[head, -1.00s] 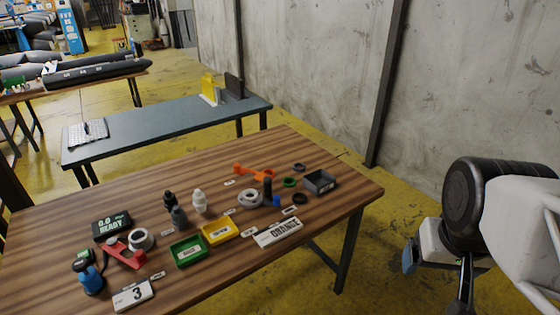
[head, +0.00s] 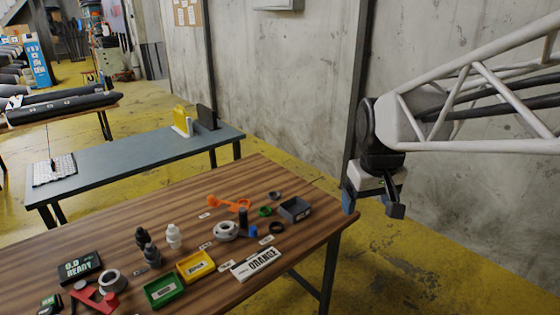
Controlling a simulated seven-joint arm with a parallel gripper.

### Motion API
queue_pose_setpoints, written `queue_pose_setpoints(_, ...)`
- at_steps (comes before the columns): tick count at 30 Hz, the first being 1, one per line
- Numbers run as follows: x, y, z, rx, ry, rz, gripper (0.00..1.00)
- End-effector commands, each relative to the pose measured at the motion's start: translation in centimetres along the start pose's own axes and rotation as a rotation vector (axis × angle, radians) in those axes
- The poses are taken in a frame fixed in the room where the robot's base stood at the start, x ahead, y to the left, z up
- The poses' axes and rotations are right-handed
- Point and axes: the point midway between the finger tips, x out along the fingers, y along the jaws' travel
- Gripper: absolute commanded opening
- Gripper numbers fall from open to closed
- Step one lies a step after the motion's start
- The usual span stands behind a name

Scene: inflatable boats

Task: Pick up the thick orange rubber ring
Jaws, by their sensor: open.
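My gripper (head: 372,206) hangs open and empty beyond the right end of the wooden table, pointing down. I see no separate thick orange ring for certain. A flat orange piece (head: 228,203) lies near the far edge of the table, with rounded ends; whether one end is a ring cannot be told. A green ring (head: 265,211), a black ring (head: 276,228) and a dark grey ring (head: 274,195) lie right of it.
A blue-grey bench (head: 120,160) stands behind. A concrete wall (head: 285,90) rises behind the gripper.

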Motion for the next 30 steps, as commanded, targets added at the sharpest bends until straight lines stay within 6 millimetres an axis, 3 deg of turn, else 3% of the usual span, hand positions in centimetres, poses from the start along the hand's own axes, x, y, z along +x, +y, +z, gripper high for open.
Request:
queue_pose_setpoints(14,3.1,-1.9,-12.4,-0.2,-0.035,-0.022,0.84)
queue_pose_setpoints(30,9.6,-6.1,-25.2,-0.424,-0.069,-0.048,0.84)
